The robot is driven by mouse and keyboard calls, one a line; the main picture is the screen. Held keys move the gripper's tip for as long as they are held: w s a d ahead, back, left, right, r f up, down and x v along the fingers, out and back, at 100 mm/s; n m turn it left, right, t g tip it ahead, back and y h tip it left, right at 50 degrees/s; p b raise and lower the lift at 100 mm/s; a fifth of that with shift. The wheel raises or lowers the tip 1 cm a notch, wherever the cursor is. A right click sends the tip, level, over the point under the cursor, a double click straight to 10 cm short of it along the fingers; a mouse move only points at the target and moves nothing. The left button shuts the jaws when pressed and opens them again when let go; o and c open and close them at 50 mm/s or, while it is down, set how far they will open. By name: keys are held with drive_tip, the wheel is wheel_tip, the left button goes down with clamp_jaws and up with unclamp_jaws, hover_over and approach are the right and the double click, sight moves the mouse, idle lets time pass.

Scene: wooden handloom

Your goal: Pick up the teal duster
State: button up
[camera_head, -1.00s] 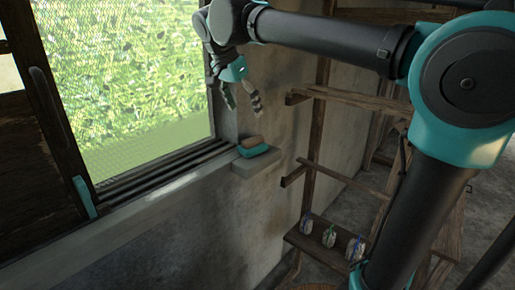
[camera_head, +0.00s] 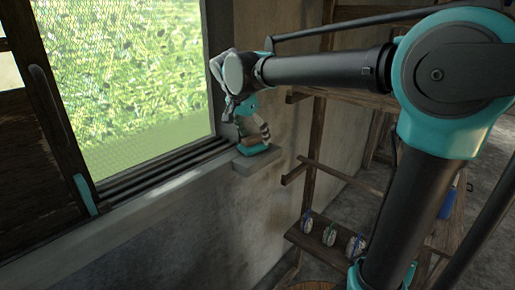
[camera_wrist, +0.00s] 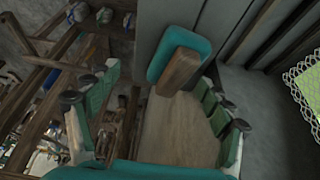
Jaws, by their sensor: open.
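The teal duster (camera_head: 262,150) has a teal body and a brown wooden top. It lies on the small grey ledge (camera_head: 255,164) at the right end of the window sill. In the wrist view the duster (camera_wrist: 181,60) is ahead at the top centre, with its wooden part towards me. My gripper (camera_head: 253,133) is open just above the duster, and its fingers partly cover it in the head view. In the wrist view my gripper (camera_wrist: 158,88) has its fingers apart to either side, with the duster beyond the tips. I cannot tell whether a finger touches it.
The window (camera_head: 130,85) and its sill are left of the ledge. A wooden rack (camera_head: 312,180) stands to the right, with several small wrapped bundles (camera_head: 329,236) on its lower board. The wall rises close behind the ledge.

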sight(258, 144)
drive_tip(key=x, duration=0.4)
drive_tip(key=shift+w+d+f, duration=0.1)
drive_tip(key=shift+w+f, duration=0.05)
drive_tip(key=shift+o, duration=0.7)
drive_tip(key=c, duration=1.4)
